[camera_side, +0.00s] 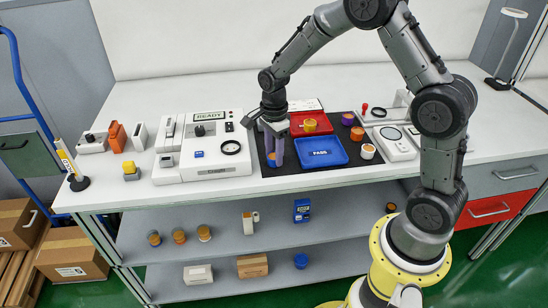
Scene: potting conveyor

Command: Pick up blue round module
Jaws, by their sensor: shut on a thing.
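My gripper (275,160) points down at the left end of the black mat (326,173), left of the blue PASS tray. Its jaws are shut on a small round module (272,155), mostly hidden by the fingers. Blue and a bit of orange show between them, so it looks like the blue round module. I cannot tell whether it touches the mat.
The blue PASS tray (320,152) is empty beside my gripper. A white READY machine (214,166) stands left.

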